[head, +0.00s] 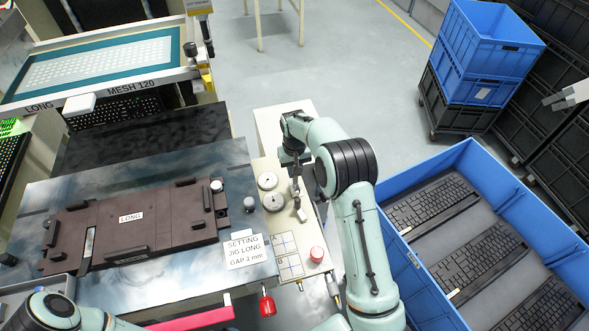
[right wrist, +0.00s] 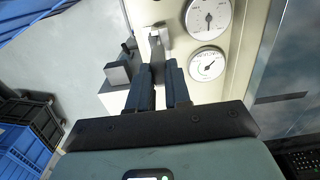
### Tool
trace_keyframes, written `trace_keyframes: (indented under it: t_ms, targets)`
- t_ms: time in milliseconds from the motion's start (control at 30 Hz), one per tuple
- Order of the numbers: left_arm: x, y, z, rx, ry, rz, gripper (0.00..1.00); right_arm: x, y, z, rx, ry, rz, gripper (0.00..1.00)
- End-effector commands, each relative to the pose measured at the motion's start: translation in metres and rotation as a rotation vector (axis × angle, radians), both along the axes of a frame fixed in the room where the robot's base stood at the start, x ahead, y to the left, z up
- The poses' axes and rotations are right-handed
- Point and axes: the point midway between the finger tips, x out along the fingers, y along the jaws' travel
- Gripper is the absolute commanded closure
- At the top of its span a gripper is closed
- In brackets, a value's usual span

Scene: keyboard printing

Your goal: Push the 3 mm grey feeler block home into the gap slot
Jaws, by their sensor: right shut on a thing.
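The setting jig (head: 165,220), a dark brown plate labelled LONG, lies on the glossy table. A narrow light strip (head: 90,242) crosses its left end; I cannot tell whether this is the gap slot. My right gripper (head: 296,188) is over the cream side panel, right of the jig and apart from it. In the right wrist view, my right gripper (right wrist: 159,66) is shut on a slim dark grey piece (right wrist: 157,48), with a pale block (right wrist: 165,32) at its far end. I cannot tell whether this is the feeler block. My left gripper is out of view; its arm shows at lower left.
Two round gauges (head: 267,181) and a red knob (head: 316,254) are on the side panel (head: 260,240). A sign (head: 243,250) reads GAP 3 mm. A blue crate (head: 395,240) with several keyboards stands at right. A screen frame (head: 150,75) is behind the jig.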

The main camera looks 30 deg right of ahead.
Motion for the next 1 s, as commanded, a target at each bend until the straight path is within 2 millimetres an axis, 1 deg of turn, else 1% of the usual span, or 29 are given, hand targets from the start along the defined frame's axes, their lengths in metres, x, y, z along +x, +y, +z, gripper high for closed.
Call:
trace_keyframes:
  t_ms: [433,1000]
  targets:
    - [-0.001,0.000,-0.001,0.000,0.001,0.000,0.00,0.000,0.000,-0.003,0.000,0.001,0.000,1.00]
    - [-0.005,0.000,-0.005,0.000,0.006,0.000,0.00,0.000,0.000,-0.022,-0.001,0.001,0.000,1.00]
